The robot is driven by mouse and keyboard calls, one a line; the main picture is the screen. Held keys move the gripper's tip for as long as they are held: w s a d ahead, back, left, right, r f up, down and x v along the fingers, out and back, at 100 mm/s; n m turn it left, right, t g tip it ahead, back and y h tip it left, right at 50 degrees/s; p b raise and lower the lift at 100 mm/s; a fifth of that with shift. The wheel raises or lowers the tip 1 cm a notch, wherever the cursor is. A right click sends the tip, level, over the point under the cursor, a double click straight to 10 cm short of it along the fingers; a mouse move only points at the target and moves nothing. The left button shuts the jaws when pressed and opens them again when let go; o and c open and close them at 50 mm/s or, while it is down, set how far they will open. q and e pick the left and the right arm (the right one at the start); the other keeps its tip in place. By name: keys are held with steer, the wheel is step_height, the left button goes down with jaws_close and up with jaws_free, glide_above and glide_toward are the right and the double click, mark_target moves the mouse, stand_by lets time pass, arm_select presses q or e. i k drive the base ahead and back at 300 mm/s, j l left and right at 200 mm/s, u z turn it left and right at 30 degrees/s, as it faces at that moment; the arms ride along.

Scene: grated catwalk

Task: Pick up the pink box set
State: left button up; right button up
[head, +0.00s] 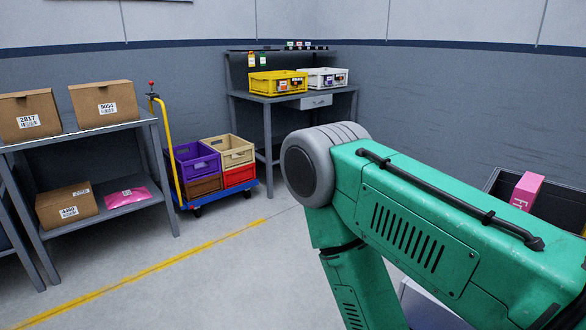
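A pink box (527,191) with white lettering stands at the right edge, in or behind a dark open-topped container (566,208). A large green arm with a grey round joint covers much of the right half and hides the lower part of the box and container. I cannot tell whether other boxes stand with it. A flat pink package (127,197) with a white label lies on the lower shelf at left. Neither of my grippers is in view.
A grey shelf (95,132) at left holds several cardboard boxes. A blue cart (222,196) carries purple, tan, brown and red crates. A grey workbench (300,101) behind holds a yellow and a white crate. The floor left of centre is clear, crossed by a yellow line.

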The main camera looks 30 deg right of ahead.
mark_target(525, 195)
steer(key=i+z, duration=0.2)
steer(key=i, duration=0.35)
steer(key=i+j+z, duration=0.2)
steer(key=i, duration=0.35)
steer(key=i+j+z, duration=0.2)
steer(key=i, duration=0.3)
steer(key=i+l+z, duration=0.15)
steer(key=z, duration=0.3)
steer(key=i+z, duration=0.65)
steer(key=z, duration=0.25)
steer(key=i+j+z, duration=0.2)
steer(key=z, duration=0.25)
steer(key=i+j+z, duration=0.25)
steer(key=z, duration=0.15)
